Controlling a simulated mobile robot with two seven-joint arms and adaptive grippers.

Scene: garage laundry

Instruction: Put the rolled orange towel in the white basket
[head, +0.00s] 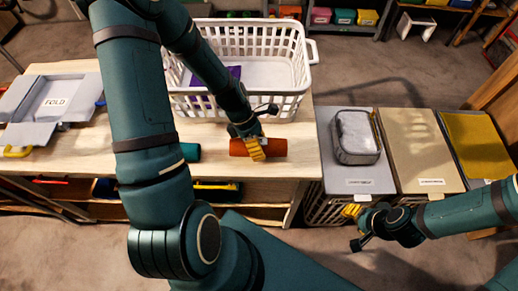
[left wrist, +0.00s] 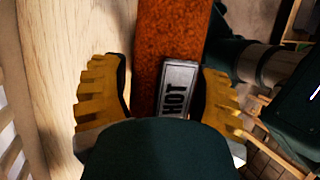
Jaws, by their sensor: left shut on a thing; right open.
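The rolled orange towel (head: 274,147) lies on the wooden table near its front edge, in front of the white basket. My left gripper (head: 254,148) is over the towel and shut on it. In the left wrist view the towel (left wrist: 172,35) runs between the two yellow fingers, beside a grey tag marked HOT (left wrist: 177,88). The white basket (head: 240,104) stands upright on the table behind the towel, with a purple item (head: 233,73) in it. My right gripper (head: 357,227) is open and empty, low in front of the lidded bins.
A teal roll (head: 190,152) lies left of the towel, partly behind my left arm. A grey folding board (head: 62,92) is on the table's left. Right of the table are lidded bins (head: 408,140) with a grey pouch (head: 357,137) on one.

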